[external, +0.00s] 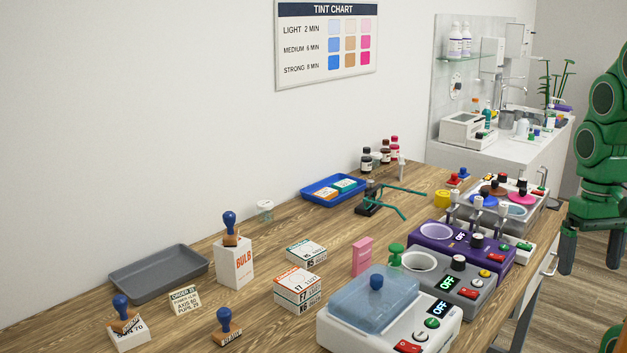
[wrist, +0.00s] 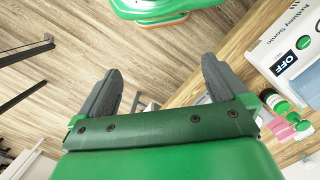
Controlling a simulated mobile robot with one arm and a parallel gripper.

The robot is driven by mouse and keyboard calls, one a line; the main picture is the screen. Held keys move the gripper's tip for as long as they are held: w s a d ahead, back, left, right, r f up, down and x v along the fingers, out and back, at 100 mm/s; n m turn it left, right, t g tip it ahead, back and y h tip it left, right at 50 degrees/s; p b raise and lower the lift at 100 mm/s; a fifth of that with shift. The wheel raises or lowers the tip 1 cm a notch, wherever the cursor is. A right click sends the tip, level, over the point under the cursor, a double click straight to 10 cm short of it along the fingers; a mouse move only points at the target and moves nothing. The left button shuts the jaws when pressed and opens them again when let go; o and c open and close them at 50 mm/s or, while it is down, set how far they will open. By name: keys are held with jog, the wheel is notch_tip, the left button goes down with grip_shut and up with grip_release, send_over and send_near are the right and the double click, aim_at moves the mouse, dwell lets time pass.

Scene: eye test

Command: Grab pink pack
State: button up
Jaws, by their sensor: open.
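The pink pack (external: 362,256) stands upright on the wooden table in the external view, behind the white machine with the blue lid and left of a green knobbed piece. A small pink patch (wrist: 283,130) shows at the right edge of the wrist view; I cannot tell for sure that it is the same pack. My gripper (external: 590,258) hangs at the far right, off the table's right side and well apart from the pack. In the wrist view my gripper (wrist: 161,67) has its two dark fingers spread wide with nothing between them.
White boxes with stacked labels (external: 298,288) stand left of the pack. A grey machine (external: 470,300) and a purple machine (external: 490,255) line the table's right edge. A grey tray (external: 160,285), a blue tray (external: 310,188) and several stamps lie farther left and back.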

jog(key=shift+s+f, duration=0.1)
jog(key=shift+s, duration=0.15)
jog(key=c, duration=0.9)
